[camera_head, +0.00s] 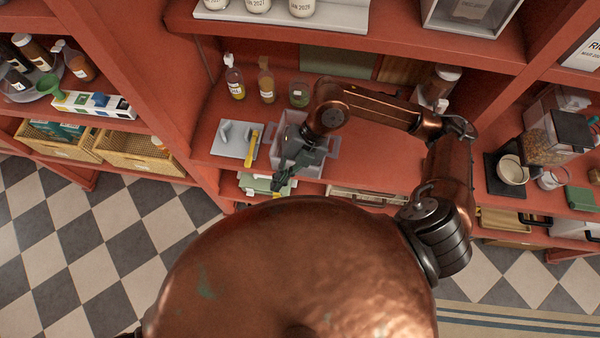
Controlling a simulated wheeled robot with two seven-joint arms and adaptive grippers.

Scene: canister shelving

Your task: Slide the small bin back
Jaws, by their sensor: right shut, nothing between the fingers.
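The small bin (316,161), pale grey with side handles, stands on the red counter shelf (375,160) near its front edge. My right arm reaches over it from the right. My right gripper (280,184) is shut and empty, pointing down at the bin's front side and covering part of it. I cannot tell whether the fingers touch the bin. The bin's inside is mostly hidden by my gripper and wrist. My left gripper is not in view.
Two bottles (235,80) (266,82) and a green jar (298,93) stand behind the bin. A grey board with a yellow-handled tool (236,138) lies to its left. A glass jar (440,84) stands at the back right. The counter right of the bin is clear.

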